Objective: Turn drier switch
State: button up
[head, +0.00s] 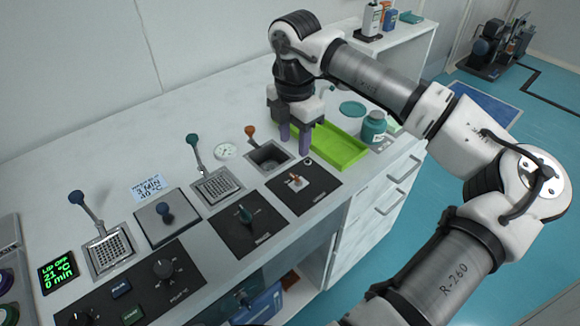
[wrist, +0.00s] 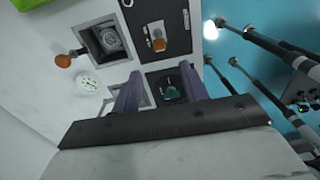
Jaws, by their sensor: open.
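No label readable here marks which control is the drier switch. A black panel with an orange switch (head: 295,181) lies on the bench's front edge; the switch also shows in the wrist view (wrist: 158,45). To its left is a panel with a teal knob (head: 246,214), seen between my fingers in the wrist view (wrist: 168,88). A control panel with a black knob (head: 164,268) is further left. My gripper (head: 295,142) is open and empty, with purple fingers pointing down, above the bench behind the orange switch. It touches no control that I can see.
A recessed basin (head: 270,157) with an orange lever (head: 250,131) is close to my fingers. A green tray (head: 338,145) and a teal jar (head: 373,128) stand right. Teal (head: 193,140) and blue (head: 78,198) levers stick up left. The bench's back is clear.

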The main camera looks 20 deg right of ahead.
aim_at(294, 178)
notch_tip(294, 178, down, 10)
jog(key=shift+r+p, duration=0.1)
jog(key=shift+p, duration=0.95)
jog(key=shift+c, duration=0.2)
grip_shut()
